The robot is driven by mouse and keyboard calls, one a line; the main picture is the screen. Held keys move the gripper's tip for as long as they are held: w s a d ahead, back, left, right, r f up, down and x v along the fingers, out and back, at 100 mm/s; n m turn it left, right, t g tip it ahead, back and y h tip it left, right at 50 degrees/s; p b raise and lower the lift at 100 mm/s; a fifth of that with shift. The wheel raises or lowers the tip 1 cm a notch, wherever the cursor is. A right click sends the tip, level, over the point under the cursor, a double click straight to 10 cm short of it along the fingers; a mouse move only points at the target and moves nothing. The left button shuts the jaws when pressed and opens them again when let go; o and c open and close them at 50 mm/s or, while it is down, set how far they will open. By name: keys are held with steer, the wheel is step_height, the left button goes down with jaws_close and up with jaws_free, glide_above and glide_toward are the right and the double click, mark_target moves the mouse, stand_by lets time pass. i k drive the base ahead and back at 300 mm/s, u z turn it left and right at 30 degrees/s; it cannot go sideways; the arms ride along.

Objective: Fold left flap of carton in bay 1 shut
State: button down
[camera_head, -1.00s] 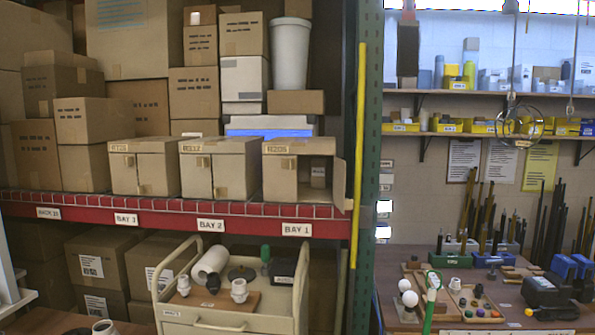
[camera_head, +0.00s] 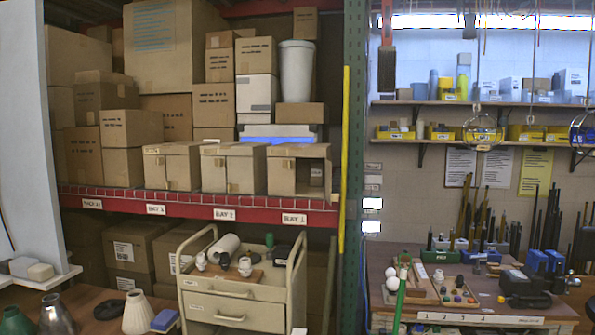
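The bay 1 carton (camera_head: 282,176) stands on the red-edged shelf above the BAY 1 label (camera_head: 294,218). Its front faces me. A flat panel, which looks like the left flap, covers the left half of the front; I cannot tell whether it is fully flush. The right half is open and dark, with a small tan item (camera_head: 316,176) inside. The right flap (camera_head: 328,180) sticks outward at the right edge. My gripper is not in view.
A closed-looking carton (camera_head: 240,172) stands just left. A green upright (camera_head: 344,120) and yellow strip (camera_head: 345,150) border the bay's right. A beige cart (camera_head: 235,308) stands below the shelf. A grey-white panel (camera_head: 22,140) and lamp shades (camera_head: 138,312) are at left.

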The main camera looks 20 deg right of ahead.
mark_target(281, 170)
steer(key=u, duration=0.1)
steer(key=k, duration=0.1)
steer(key=z, duration=0.8)
steer(key=i, duration=0.75)
steer(key=u, duration=1.3)
